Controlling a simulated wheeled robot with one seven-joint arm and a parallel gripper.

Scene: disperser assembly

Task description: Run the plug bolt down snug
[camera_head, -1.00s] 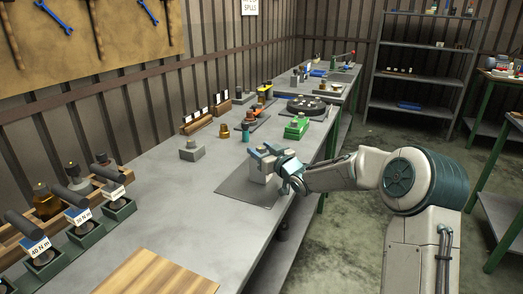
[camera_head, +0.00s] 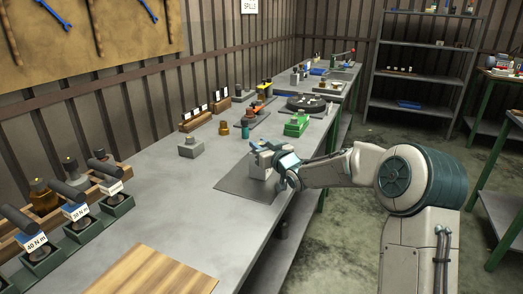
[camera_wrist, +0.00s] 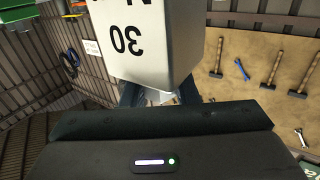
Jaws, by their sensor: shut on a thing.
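In the wrist view the block (camera_wrist: 150,45) fills the upper middle and carries a dark "30", upside down in that picture.
Torque tools in green holders (camera_head: 75,215) stand at the left, with labels such as "40 N m". A small grey block (camera_head: 190,148), a brass piece (camera_head: 224,129) and a green fixture (camera_head: 296,125) stand further back. A wooden board (camera_head: 160,272) lies in front. The bench between is clear.

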